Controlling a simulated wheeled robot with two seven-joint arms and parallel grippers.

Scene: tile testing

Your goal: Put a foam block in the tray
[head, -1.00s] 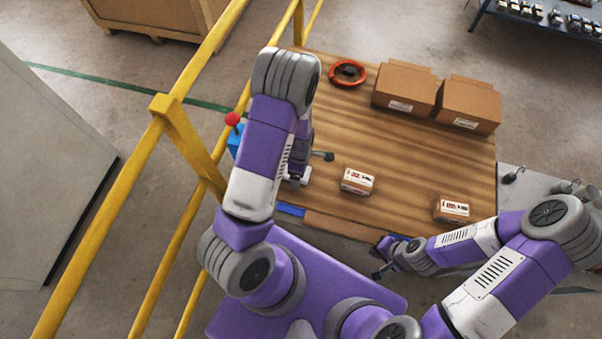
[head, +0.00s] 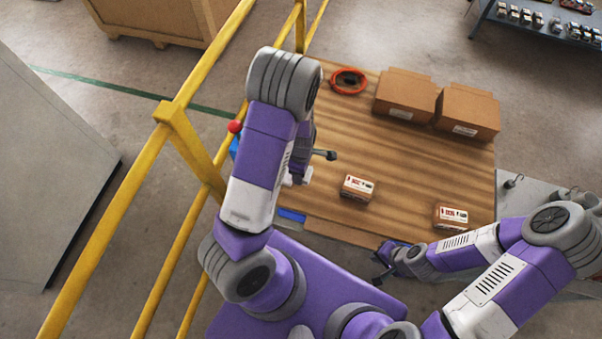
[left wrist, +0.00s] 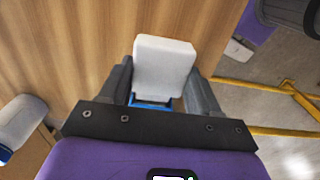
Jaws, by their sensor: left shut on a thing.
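In the left wrist view, a white foam block (left wrist: 165,68) sits between the two grey fingers of my left gripper (left wrist: 163,90), which is shut on it. A blue piece (left wrist: 152,102) shows just below the block; I cannot tell what it is. In the head view my left arm hides most of this gripper (head: 301,172), which is over the left part of the table. My right gripper (head: 383,263) is off the table's front edge, apart from the boxes; its fingers are too small to read. I cannot make out the tray for certain; a blue strip (head: 292,215) shows at the front edge.
The wooden table (head: 410,175) carries two small labelled boxes (head: 357,188) (head: 451,216), two larger cartons (head: 404,95) (head: 467,110) and an orange-red ring (head: 348,81) at the back. Yellow rails (head: 190,145) run along the left side.

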